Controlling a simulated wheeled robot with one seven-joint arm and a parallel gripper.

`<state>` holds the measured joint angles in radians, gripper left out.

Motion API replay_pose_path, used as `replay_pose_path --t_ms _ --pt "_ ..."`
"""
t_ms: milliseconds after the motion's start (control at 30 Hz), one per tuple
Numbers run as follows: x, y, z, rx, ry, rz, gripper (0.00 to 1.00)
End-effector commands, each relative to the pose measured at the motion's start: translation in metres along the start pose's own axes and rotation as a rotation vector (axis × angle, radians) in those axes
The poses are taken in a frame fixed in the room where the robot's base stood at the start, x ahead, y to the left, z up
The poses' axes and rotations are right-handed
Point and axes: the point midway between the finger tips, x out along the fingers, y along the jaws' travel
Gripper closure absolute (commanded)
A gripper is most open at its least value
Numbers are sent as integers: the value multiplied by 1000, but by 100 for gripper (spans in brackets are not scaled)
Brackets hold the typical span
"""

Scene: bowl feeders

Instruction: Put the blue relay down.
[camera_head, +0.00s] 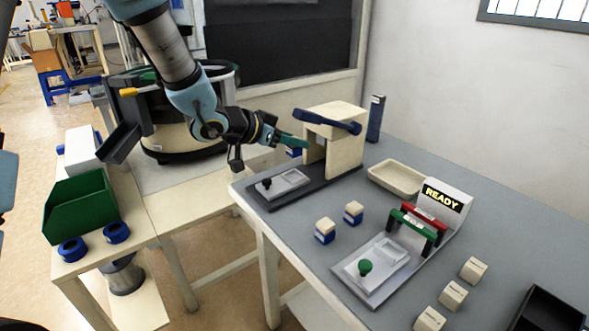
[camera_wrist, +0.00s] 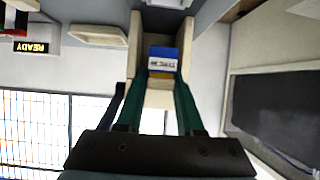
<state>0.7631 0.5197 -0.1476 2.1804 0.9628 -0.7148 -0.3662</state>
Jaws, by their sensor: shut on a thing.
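My gripper (camera_head: 305,145) reaches from the left to the opening of a cream arch-shaped press (camera_head: 347,150) with a dark blue bar. In the wrist view its two green fingers (camera_wrist: 162,80) are shut on the blue relay (camera_wrist: 163,55), which has a white label with dark print. The relay is between the two posts of the press (camera_wrist: 190,55) in that view. In the head view the fingers and the press hide most of that spot. I cannot tell whether the relay touches the base plate (camera_head: 325,180).
Two cream-topped blue blocks (camera_head: 325,231) stand on the grey table (camera_head: 300,240). A cream tray (camera_head: 397,177), a READY sign (camera_head: 447,203), a green-knobbed fixture (camera_head: 370,270) and several cream blocks (camera_head: 453,295) are to the right.

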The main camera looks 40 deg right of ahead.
Motion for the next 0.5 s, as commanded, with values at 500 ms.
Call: replay_pose_path --t_ms 500 --pt "28 0 52 -3 -2 0 100"
